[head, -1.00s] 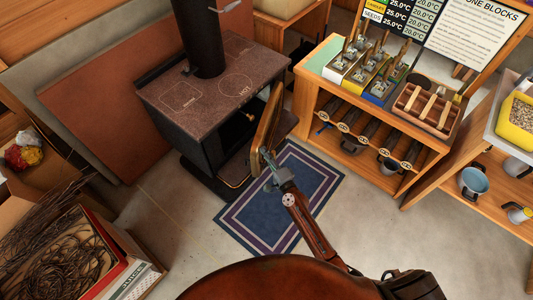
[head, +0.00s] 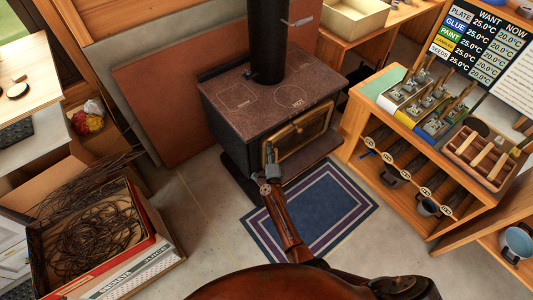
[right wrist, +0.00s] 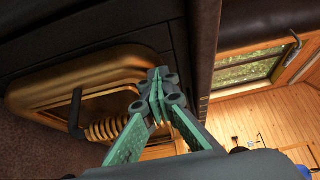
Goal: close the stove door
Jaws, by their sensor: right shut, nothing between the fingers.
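The black stove (head: 232,140) with a brown stone top stands in the upper middle of the head view. Its brass-framed glass door (head: 303,134) lies along the stove front, flush or nearly so; I cannot tell if a small gap is left. My right gripper (head: 269,165) is shut and empty at the left end of the door. In the right wrist view, its green fingers (right wrist: 158,96) are pressed together beside the brass door frame (right wrist: 75,75) and the coiled handle (right wrist: 108,128). Whether they touch the door is unclear. My left gripper is out of view.
A blue bordered rug (head: 325,205) lies before the stove. A wooden shelf unit (head: 350,125) with tools stands to the right. A box of twigs (head: 150,262) sits at lower left. Bare floor (head: 205,205) lies between the box and rug.

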